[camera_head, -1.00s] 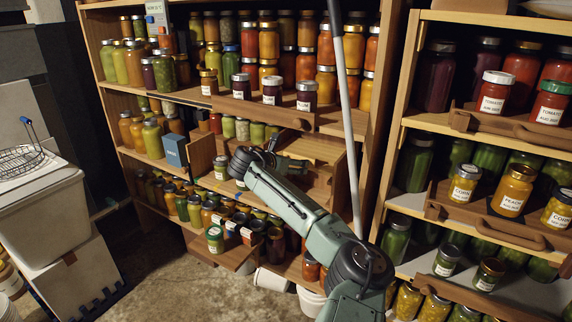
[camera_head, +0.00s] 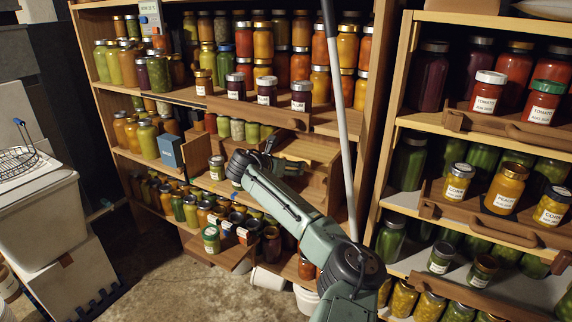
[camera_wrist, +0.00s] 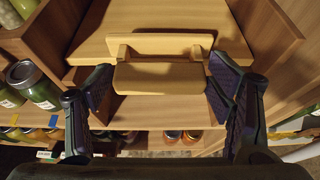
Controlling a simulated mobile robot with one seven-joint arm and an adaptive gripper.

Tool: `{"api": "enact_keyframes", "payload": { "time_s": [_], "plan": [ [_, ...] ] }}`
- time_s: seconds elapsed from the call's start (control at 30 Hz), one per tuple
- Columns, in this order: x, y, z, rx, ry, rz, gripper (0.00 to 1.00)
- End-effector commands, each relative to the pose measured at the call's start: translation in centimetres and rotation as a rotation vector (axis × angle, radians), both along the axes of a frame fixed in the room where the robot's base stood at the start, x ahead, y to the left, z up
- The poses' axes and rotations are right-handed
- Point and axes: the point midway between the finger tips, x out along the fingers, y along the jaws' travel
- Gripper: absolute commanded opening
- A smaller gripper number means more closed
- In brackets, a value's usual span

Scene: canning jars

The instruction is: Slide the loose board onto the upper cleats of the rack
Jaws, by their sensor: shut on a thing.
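The loose board (camera_wrist: 90,46) is pale wood with a raised block handle (camera_wrist: 158,77) on its near side. In the wrist view it lies between the brown side walls of the rack (camera_wrist: 262,35). My gripper (camera_wrist: 160,72) has its two dark fingers at the ends of the handle, shut on it. In the head view, my gripper (camera_head: 268,160) is at the rack opening in the middle of the back shelving, partly hidden by its own links. Pale wood of the rack (camera_head: 312,148) shows beyond it. I cannot make out the cleats or whether the board touches them.
Jars crowd the shelves around the rack; a small jar (camera_head: 217,168) stands close left of my gripper. A blue box (camera_head: 170,151) stands farther left. A pale pole (camera_head: 341,110) leans just right of the rack. Floor (camera_head: 150,275) is clear at front left.

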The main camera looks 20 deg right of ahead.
Motion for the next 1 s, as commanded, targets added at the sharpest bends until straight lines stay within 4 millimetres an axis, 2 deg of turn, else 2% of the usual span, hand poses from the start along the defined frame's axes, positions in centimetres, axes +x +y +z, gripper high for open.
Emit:
{"api": "enact_keyframes", "payload": {
  "time_s": [0.13, 0.17, 0.5, 0.83, 1.0],
  "plan": [
    [0.0, 0.0, -0.1, -0.001, -0.002, 0.0, 0.15],
    [0.0, 0.0, -0.1, -0.001, -0.002, 0.0, 0.76],
    [0.0, 0.0, -0.2, -0.001, -0.001, 0.0, 0.98],
    [-0.1, 0.1, -0.3, 0.002, 0.001, 0.0, 0.98],
    [-1.0, 1.4, 0.6, 0.002, 0.0, 0.003, 0.98]
  ]
}}
